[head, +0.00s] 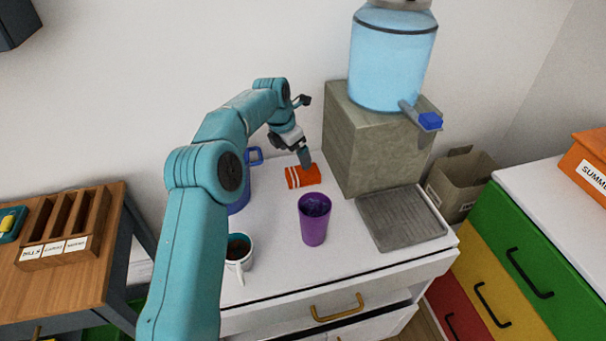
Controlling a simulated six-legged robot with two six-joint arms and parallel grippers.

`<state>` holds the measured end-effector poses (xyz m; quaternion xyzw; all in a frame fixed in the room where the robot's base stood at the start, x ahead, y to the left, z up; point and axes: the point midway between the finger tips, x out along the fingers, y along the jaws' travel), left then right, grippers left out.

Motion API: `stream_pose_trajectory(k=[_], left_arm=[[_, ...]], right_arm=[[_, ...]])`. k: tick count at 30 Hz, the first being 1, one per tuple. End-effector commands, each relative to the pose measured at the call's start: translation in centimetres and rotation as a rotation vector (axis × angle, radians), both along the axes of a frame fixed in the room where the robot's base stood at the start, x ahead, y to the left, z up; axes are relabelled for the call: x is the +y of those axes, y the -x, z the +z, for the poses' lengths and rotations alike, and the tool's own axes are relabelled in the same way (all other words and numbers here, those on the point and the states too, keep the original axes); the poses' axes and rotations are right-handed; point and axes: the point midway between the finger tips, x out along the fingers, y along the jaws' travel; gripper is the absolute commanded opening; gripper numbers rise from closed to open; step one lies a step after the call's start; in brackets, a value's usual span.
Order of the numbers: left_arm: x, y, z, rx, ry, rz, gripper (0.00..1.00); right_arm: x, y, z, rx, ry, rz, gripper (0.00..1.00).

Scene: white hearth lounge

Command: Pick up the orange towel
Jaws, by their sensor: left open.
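The orange towel (301,177) lies folded on the white cabinet top, with white stripes near its left end. My left gripper (305,163) is at the towel's far edge, pointing down, with its fingertips over or at the cloth. I cannot tell whether the fingers touch it. The left gripper is open, and part of the towel's far edge is hidden behind it. My right gripper is not in view.
A purple cup (313,221) stands in front of the towel, and a white mug (239,252) stands nearer left. A blue mug (240,196) is partly hidden by my arm. A stone block (373,150) with a water dispenser (392,60) stands right. A grey drip tray (400,218) lies before it.

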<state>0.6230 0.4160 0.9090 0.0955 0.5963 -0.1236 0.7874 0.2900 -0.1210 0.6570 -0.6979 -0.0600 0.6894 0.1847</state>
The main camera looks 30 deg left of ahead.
Motion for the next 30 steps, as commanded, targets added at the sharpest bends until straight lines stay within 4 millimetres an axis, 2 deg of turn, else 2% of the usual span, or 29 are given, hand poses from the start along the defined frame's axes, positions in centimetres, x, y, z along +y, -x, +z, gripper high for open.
stream_pose_trajectory(k=[3, 11, 18, 22, 28, 29, 30], left_arm=[[-0.3, -0.5, -2.5, 0.005, 0.002, 0.000, 1.00], [-0.5, -1.3, -4.8, 0.005, 0.002, -0.001, 1.00], [-0.7, -2.6, -8.3, 0.005, 0.002, -0.001, 1.00], [-0.7, -3.0, -9.2, 0.003, 0.001, -0.001, 1.00], [-0.7, -3.0, -9.3, 0.003, 0.001, -0.001, 1.00], [-0.7, -3.0, -9.3, 0.003, 0.001, -0.001, 0.94], [-0.7, -3.0, -9.3, 0.003, 0.001, -0.001, 0.80]], right_arm=[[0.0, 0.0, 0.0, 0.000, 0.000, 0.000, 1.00], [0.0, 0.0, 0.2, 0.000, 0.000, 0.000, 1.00], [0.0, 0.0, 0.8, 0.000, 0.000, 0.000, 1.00], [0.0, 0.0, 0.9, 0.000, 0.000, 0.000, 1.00], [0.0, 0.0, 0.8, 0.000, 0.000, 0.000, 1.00], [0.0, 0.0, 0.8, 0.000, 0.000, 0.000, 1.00], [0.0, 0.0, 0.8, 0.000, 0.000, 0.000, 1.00]])
